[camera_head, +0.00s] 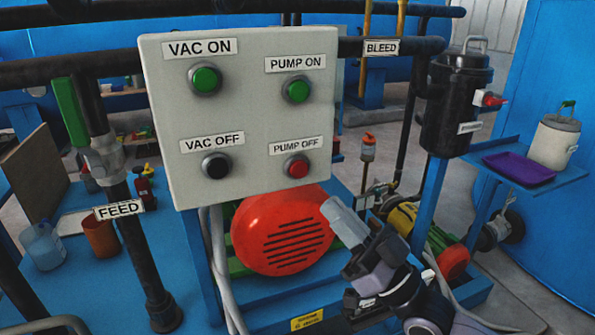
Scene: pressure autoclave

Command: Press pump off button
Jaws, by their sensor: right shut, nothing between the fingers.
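A grey control panel (244,120) stands upright in the middle of the head view. Its red PUMP OFF button (297,167) is at the lower right, under its white label. The green PUMP ON button (297,90) is above it, the green VAC ON button (205,80) is at the upper left, and the black VAC OFF button (216,165) is at the lower left. My right gripper (342,218) is shut and empty. In the picture it is below and to the right of the red button, apart from it. My left gripper is not in view.
A red round motor cover (281,232) is below the panel. A black FEED pipe (128,225) stands to the left. A black canister (455,105) and a blue shelf with a purple tray (518,168) are to the right. The space in front of the panel face looks clear.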

